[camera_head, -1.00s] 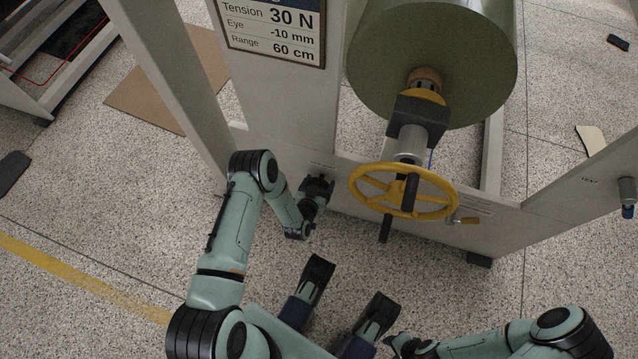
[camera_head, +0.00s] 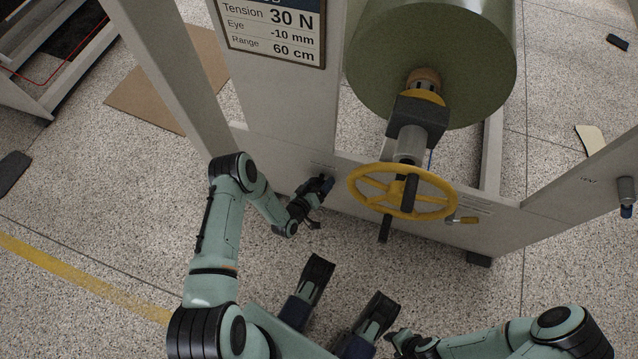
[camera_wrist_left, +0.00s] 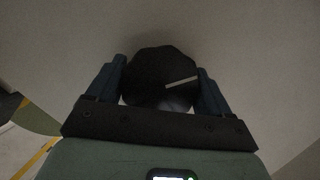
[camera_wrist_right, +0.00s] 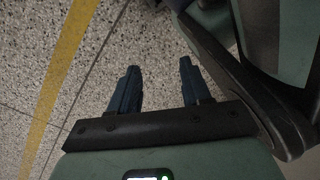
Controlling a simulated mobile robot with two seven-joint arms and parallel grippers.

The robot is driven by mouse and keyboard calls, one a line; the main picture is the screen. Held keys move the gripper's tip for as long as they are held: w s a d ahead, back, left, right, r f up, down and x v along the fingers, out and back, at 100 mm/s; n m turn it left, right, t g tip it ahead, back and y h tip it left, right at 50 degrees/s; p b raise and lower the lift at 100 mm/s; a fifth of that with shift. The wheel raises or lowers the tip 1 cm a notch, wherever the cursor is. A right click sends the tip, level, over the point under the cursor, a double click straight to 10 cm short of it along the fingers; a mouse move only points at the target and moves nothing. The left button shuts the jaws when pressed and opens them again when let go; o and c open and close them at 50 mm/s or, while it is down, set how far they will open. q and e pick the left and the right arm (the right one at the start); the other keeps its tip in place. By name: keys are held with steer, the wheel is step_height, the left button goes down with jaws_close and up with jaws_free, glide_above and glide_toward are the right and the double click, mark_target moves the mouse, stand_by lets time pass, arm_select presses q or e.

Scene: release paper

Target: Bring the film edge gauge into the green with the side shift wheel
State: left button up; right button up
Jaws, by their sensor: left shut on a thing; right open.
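A yellow handwheel (camera_head: 368,171) with a small crank handle is mounted on the grey machine frame, below the roll. My left gripper (camera_head: 325,183) is at the frame's lower beam, left of the handwheel and apart from it. In the left wrist view it is shut on a black faceted knob (camera_wrist_left: 158,75) with a white line across its right side. In the head view the gripper mostly hides the knob. My right gripper (camera_wrist_right: 157,78) is open and empty above the speckled floor, far from the handwheel. I cannot make out a film edge gauge in any view.
A large olive roll (camera_head: 425,70) sits above the handwheel. A sign (camera_head: 270,30) reads Tension 30 N, Eye -10 mm, Range 60 cm. The floor in front of the frame is clear.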

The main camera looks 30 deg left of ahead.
stand_by(0.4)
arm_select(q)
steer(key=o, duration=0.9)
steer(key=shift+o, duration=0.2)
steer(key=p+v, duration=0.4)
steer(key=v, duration=0.9)
steer(key=shift+s+p, duration=0.15)
steer(key=shift+p, duration=0.15)
arm_select(e)
steer(key=w+a+r+t, duration=0.1)
steer(key=w+r+t, duration=0.2)
steer(key=w+r, duration=0.3)
steer(key=w, duration=0.3)
steer(key=shift+r+n, duration=0.3)
steer(key=shift+s, duration=0.1)
